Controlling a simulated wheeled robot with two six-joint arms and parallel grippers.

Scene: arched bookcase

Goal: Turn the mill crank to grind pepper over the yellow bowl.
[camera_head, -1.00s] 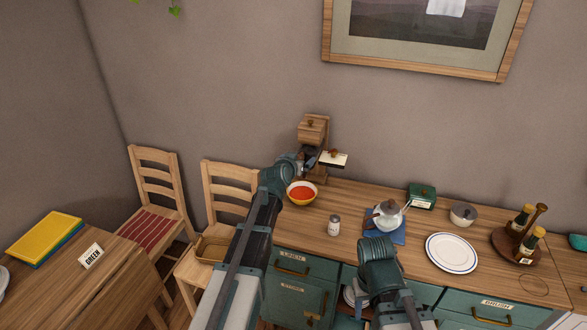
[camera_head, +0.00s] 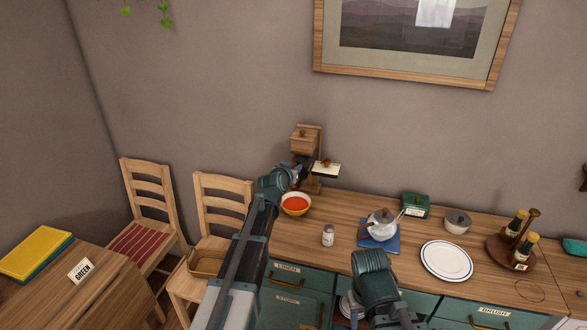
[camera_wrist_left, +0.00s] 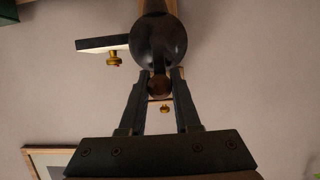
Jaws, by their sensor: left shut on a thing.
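The wooden mill (camera_head: 305,140) stands against the wall at the back left end of the counter. My left gripper (camera_head: 301,172) is at the mill's front, above and behind the bowl. In the left wrist view its two fingers are shut on a small round brown knob (camera_wrist_left: 159,86), which looks like the crank's handle. A dark round part (camera_wrist_left: 158,40) of the mill is right beyond the knob. My right arm is low at the front; its fingers are not visible.
A labelled shaker (camera_head: 328,236) stands in front of the bowl. A white pot (camera_head: 381,222) on a blue cloth, a green box (camera_head: 415,204), a plate (camera_head: 446,261) and a bottle holder (camera_head: 512,253) are to the right. Chairs (camera_head: 151,211) stand left of the counter.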

